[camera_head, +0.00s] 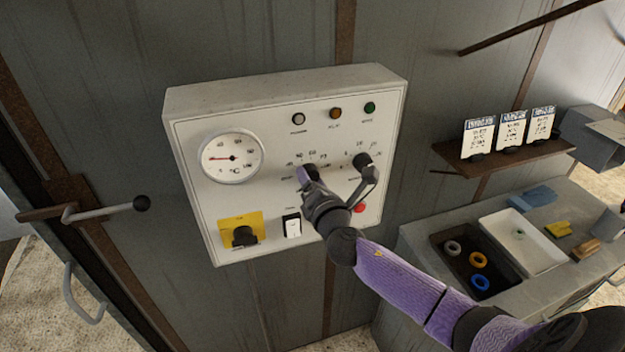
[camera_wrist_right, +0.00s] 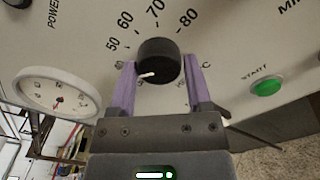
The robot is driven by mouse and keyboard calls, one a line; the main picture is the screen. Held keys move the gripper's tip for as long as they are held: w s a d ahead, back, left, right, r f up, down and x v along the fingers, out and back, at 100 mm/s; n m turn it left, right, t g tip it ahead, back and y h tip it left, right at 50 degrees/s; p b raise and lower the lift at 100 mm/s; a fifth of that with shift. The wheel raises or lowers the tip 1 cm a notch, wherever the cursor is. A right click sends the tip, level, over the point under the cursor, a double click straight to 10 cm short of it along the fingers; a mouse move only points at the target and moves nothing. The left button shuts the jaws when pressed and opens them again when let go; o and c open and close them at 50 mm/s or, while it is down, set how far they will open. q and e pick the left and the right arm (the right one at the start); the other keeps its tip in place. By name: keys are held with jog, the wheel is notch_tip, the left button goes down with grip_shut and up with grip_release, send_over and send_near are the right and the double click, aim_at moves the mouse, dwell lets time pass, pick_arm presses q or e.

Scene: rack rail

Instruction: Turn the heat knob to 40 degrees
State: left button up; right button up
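The heat knob (camera_head: 313,169) is a black knob on the front of a white control box (camera_head: 260,95). In the right wrist view, the heat knob (camera_wrist_right: 158,58) stands between the two purple fingers of my right gripper (camera_wrist_right: 160,82). The fingers lie along opposite sides of the knob with no clear gap, so they look shut on it. The knob's white pointer line points left in that view, toward the left finger. My right gripper (camera_head: 308,174) partly covers the knob in the head view. My left gripper is not in view.
A second black knob (camera_head: 361,160) sits to the right. A round gauge (camera_head: 232,157), a yellow-plated switch (camera_head: 241,231), a white rocker switch (camera_head: 292,226) and a red button (camera_head: 359,208) share the panel. A counter (camera_head: 415,246) with trays stands at right.

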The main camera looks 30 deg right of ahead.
jog(key=o, duration=0.3)
jog(key=shift+o, duration=0.2)
jog(key=v, duration=1)
jog(key=shift+b, duration=0.45)
jog(key=shift+w, duration=0.1)
